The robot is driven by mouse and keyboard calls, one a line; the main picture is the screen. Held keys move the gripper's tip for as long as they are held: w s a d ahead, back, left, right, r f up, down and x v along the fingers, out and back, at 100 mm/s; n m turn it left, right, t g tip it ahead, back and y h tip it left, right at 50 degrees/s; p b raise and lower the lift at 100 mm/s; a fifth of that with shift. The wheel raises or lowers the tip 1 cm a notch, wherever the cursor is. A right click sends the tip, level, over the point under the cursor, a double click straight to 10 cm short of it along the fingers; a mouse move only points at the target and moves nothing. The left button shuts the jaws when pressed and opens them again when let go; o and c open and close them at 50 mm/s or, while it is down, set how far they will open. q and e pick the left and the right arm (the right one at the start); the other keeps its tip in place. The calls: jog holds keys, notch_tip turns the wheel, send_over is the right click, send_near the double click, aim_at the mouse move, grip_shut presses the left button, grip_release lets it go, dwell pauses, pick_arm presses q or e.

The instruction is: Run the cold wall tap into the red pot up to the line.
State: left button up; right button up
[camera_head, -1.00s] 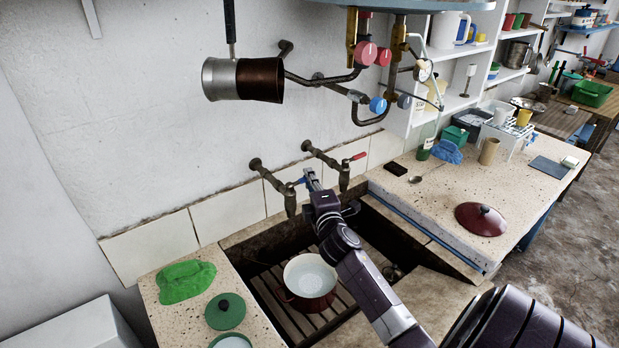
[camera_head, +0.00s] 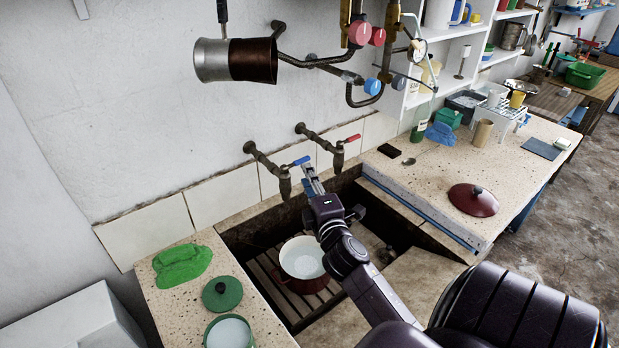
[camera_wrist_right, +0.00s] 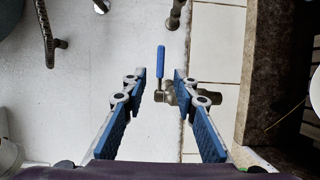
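The red pot (camera_head: 318,284), pale inside, stands upright on the slats in the stone trough. I cannot make out a line or a water level in it. The cold wall tap (camera_head: 284,184) with a blue lever (camera_head: 297,162) is on the wall above the trough, and no stream shows under it. My right gripper (camera_head: 309,172) is beside this tap. In the right wrist view my right gripper (camera_wrist_right: 160,73) is open and empty, with the blue lever (camera_wrist_right: 161,62) in line with the gap between its fingertips; contact cannot be told. My left gripper is out of view.
A red-levered tap (camera_head: 340,155) is close on the right. Pipes with valves (camera_head: 372,86) and a hanging metal pot (camera_head: 212,60) are above. A dark red lid (camera_head: 473,199) lies on the right counter; a green cloth (camera_head: 182,264) and green lid (camera_head: 222,292) on the left ledge.

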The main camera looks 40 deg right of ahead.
jog(key=v, duration=0.3)
jog(key=shift+s+a, duration=0.2)
dwell(0.4)
dwell(0.5)
